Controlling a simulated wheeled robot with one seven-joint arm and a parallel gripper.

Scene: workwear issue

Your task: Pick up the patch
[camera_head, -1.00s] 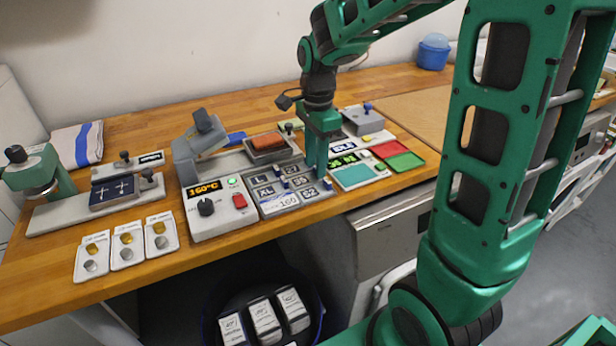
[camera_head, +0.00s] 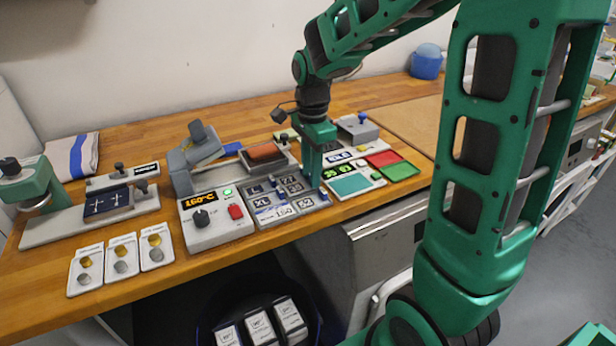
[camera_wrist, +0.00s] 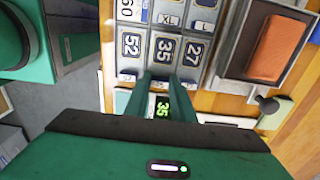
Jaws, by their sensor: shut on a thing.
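A grey tray (camera_head: 271,219) of small numbered and lettered patches stands on the bench. In the wrist view, the tray's end row (camera_wrist: 129,75) shows patches marked 52, 35 and 27. My gripper (camera_head: 311,186) points down at the tray's right side. In the wrist view, my gripper (camera_wrist: 160,78) has its fingertips at the near edge of the 35 patch (camera_wrist: 164,48). It is shut on a patch, seemingly this one; the grip itself is mostly hidden between the fingers. The patch looks still in its compartment.
A heat press with a 160°C display (camera_head: 207,199) stands left of the tray. A unit with a green 35 display (camera_head: 333,172) and coloured pads is close on the right. An orange-brown block (camera_head: 263,154) sits behind. Clear wood lies at the back.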

